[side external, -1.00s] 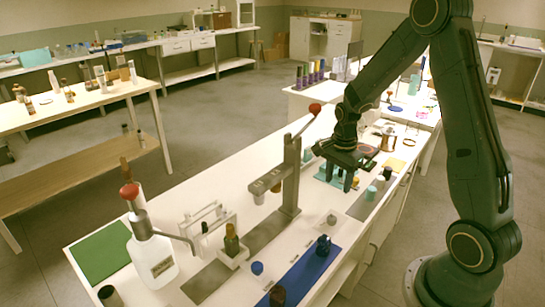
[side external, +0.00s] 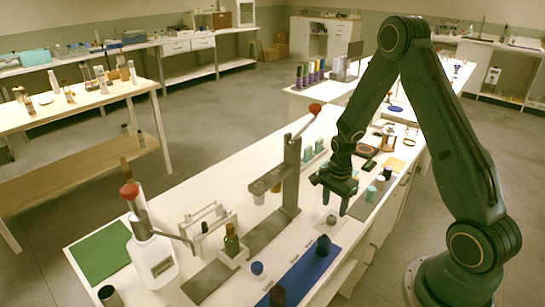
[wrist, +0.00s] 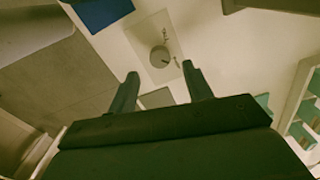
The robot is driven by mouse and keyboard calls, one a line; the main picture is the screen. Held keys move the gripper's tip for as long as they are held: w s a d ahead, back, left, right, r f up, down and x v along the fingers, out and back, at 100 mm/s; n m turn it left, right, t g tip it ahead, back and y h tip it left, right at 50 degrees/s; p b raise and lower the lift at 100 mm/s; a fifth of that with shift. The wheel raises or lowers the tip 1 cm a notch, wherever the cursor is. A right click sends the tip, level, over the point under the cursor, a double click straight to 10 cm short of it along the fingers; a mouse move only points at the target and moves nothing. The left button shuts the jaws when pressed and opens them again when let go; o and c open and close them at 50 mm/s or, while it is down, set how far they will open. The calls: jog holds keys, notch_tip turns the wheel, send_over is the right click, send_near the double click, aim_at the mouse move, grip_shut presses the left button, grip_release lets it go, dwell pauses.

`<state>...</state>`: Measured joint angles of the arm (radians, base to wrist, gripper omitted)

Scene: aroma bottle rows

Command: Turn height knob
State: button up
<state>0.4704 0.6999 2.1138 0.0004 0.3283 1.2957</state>
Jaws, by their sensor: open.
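The height knob (side external: 331,219) is a small round grey dial on a light plate on the bench, to the right of the lever press. In the wrist view the knob (wrist: 160,56) has a dark pointer line and small marks beside it. My gripper (side external: 334,204) is above and close to the knob, fingers pointing down, open and empty. In the wrist view the gripper (wrist: 160,70) has its two fingertips apart, with the knob between and just beyond them. I cannot tell the exact height gap.
The lever press (side external: 291,170) with a red ball handle stands left of my gripper. A blue mat (side external: 300,277) with dark caps lies in front. A pump bottle (side external: 152,258) is at the left.

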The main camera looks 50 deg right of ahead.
aim_at(332, 218)
jog(key=shift+f, duration=2.3)
jog(key=c, duration=1)
